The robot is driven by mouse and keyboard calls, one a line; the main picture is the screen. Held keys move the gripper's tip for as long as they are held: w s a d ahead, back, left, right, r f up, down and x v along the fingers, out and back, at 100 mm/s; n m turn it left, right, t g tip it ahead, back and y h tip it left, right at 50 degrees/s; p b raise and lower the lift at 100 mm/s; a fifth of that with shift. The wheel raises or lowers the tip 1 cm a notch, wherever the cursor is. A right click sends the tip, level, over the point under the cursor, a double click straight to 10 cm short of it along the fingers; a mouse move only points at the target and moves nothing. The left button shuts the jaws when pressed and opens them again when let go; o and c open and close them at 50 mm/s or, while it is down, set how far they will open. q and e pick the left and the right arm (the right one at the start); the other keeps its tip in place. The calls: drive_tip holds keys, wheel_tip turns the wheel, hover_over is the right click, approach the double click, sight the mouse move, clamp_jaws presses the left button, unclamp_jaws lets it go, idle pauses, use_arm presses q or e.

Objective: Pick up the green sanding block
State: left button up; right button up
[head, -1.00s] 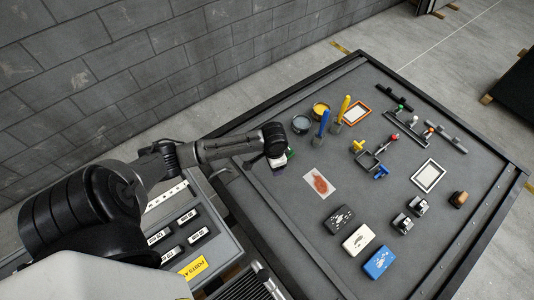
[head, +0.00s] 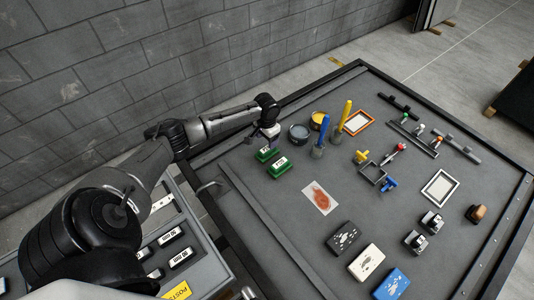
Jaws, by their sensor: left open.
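Two green blocks with white labels sit side by side on the grey table near its left edge: the farther green block (head: 266,154) and the nearer green block (head: 280,169). I cannot tell from their labels which one is the sanding block. My left gripper (head: 272,140) is open, pointing down just beyond the farther green block. It looks empty. Its fingertips are small in view, and I cannot tell their height above the table. My right gripper is not in view.
Two round tins (head: 299,132) and blue- and yellow-handled brushes (head: 319,138) stand close to the right of my left gripper. A card with a reddish patch (head: 318,197) lies nearer. Black, white and blue boxes (head: 391,284) are at the front. A raised strip runs along the table's left side.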

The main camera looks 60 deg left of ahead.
sight(266, 149)
use_arm(q)
drive_tip(key=shift+s+d+f+b, duration=0.1)
drive_tip(key=shift+f+b, duration=0.15)
drive_tip(key=shift+f, duration=1.35)
drive_tip(key=shift+s+d+f+b, duration=0.1)
drive_tip(key=shift+f+b, duration=0.15)
drive_tip(key=shift+f, duration=1.35)
drive_tip(key=c, duration=1.1)
